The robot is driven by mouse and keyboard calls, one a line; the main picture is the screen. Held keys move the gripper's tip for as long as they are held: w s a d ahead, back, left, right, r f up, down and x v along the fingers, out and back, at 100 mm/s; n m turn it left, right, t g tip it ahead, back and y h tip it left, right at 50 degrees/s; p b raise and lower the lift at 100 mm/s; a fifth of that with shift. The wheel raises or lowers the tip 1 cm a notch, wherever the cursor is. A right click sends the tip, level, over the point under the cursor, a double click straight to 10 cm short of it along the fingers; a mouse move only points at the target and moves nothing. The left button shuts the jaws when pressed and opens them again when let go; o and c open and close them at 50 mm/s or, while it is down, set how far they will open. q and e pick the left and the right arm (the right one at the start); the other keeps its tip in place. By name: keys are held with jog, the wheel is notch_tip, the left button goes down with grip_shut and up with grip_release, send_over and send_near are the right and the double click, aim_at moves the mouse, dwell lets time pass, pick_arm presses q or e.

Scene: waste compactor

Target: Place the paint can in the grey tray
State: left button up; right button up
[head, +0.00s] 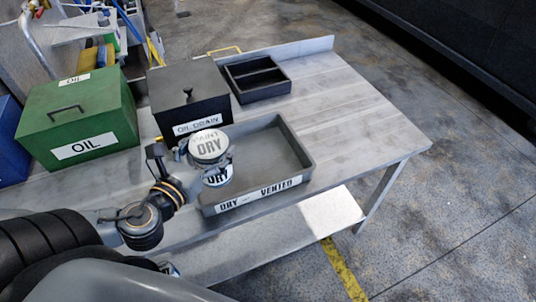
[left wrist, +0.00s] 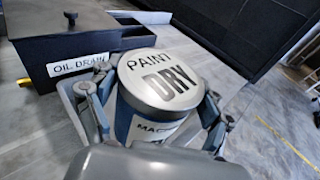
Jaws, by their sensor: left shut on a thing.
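The paint can (head: 209,146) has a pale lid marked "PAINT DRY" and a blue and white side. My left gripper (head: 204,162) is shut around its side and holds it upright or nearly so. In the left wrist view the can (left wrist: 160,78) sits between the fingers of my left gripper (left wrist: 153,108). The grey tray (head: 262,193), labelled "DRY" and "VENTED" on its front, lies on the bench. In the head view the can overlaps the tray's left part; its height above the tray floor is hard to tell. My right gripper is not in view.
A black "OIL DRAIN" box (head: 187,95) stands behind the tray; it also shows in the left wrist view (left wrist: 60,42). A green "OIL" box (head: 78,118) is to the left. A small dark divided tray (head: 257,79) is at the back. The bench's right part (head: 360,115) is clear.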

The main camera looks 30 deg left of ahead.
pick_arm(q)
jog(key=shift+w+d+f+b, duration=0.1)
jog(key=shift+w+f+b, duration=0.05)
jog(key=shift+w+b, duration=0.2)
jog(key=w+f+b, duration=0.9)
jog(key=w+f, duration=0.3)
jog(key=w, duration=0.1)
jog(key=shift+a+f+b, duration=0.2)
jog(key=shift+a+b, duration=0.15)
jog(key=shift+b, duration=0.05)
jog(key=shift+f, duration=0.1)
jog(key=o, duration=1.5)
jog(key=shift+f, duration=0.15)
